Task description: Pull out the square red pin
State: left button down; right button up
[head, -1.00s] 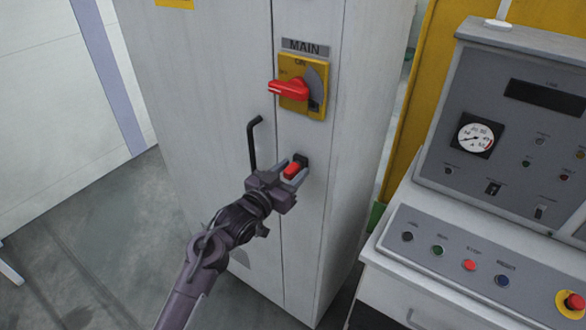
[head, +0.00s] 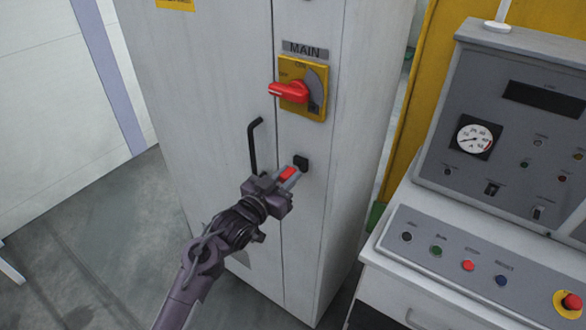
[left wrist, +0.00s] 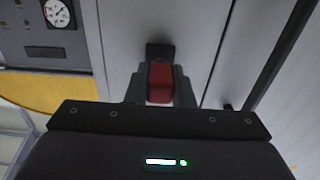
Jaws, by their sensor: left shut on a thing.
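The square red pin (head: 287,174) is between the fingers of my left gripper (head: 288,176), which is shut on it, in front of the grey cabinet. The pin also shows in the left wrist view (left wrist: 160,83), held between both fingertips. The black socket (head: 301,162) is on the cabinet front, just beyond the pin. In the head view the pin stands apart from the socket face; whether its far end is still inside is hard to tell. The socket also shows in the left wrist view (left wrist: 160,51), behind the pin. My right gripper is not in view.
A red rotary switch (head: 289,92) on a yellow plate sits above the socket under a MAIN label. A black door handle (head: 254,145) stands close to the left of my gripper. A control console (head: 480,235) with buttons is at right.

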aim_at(283, 181)
pick_arm(q)
jog(key=shift+p+v, duration=1.2)
jog(key=shift+v, duration=1.1)
